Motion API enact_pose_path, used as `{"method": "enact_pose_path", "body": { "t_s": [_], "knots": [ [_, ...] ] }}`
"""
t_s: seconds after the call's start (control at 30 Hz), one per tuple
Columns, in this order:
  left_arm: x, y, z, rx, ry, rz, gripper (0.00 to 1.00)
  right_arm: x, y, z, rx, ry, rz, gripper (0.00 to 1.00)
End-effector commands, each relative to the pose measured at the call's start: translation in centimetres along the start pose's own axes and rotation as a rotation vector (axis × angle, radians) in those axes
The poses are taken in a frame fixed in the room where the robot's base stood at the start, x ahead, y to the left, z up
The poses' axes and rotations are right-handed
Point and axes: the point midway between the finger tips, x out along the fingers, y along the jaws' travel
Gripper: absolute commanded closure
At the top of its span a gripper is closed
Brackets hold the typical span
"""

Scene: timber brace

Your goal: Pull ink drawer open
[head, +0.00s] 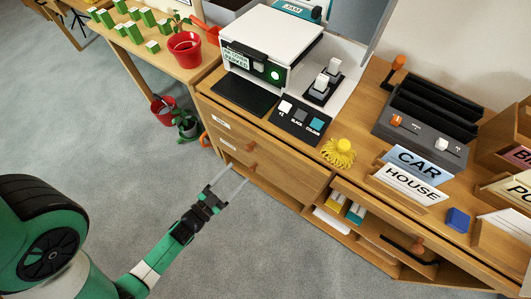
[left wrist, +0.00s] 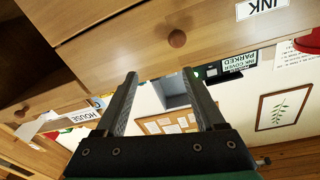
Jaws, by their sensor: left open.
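The ink drawer (left wrist: 210,32) has a wooden front with an INK label (left wrist: 262,8) and a round wooden knob (left wrist: 177,38) in the left wrist view. In the head view two stacked drawers show, an upper one with a knob (head: 253,139) and a lower one with a knob (head: 250,167); their labels are too small to read. Both fronts look closed there. My left gripper (head: 232,180) is open and empty in front of the drawers. In the left wrist view its fingers (left wrist: 160,95) point toward the knob, apart from it. My right gripper is not in view.
The desk top carries a white printer (head: 270,50), a button panel (head: 300,122), a yellow pompom (head: 338,153) and CAR and HOUSE cards (head: 415,165). An open shelf (head: 370,235) lies right of the drawers. Pots stand on the floor to the left; the floor in front is clear.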

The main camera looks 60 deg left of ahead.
Motion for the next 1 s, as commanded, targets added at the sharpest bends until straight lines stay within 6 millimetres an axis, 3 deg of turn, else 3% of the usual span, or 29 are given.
{"method": "enact_pose_path", "body": {
  "t_s": [0.03, 0.1, 0.37, 0.57, 0.8, 1.0],
  "knots": [
    [-2.0, -0.4, 0.4, -0.011, -0.053, -0.027, 0.29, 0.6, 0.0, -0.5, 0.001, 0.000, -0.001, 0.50],
    [-3.4, -0.7, 0.9, -0.020, -0.093, -0.054, 0.29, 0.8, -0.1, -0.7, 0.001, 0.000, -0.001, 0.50],
    [-2.7, -1.2, 1.3, -0.015, -0.090, -0.069, 0.29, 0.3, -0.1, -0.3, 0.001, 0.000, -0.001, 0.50],
    [0.3, -1.1, 1.6, -0.019, -0.086, -0.062, 0.29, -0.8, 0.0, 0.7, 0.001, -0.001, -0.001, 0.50],
    [5.8, -1.6, 2.0, -0.018, -0.087, -0.068, 0.29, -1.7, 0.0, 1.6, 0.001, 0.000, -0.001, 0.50],
    [8.1, -1.8, 2.2, -0.018, -0.091, -0.067, 0.29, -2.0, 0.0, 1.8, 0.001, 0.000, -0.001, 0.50]
  ]
}}
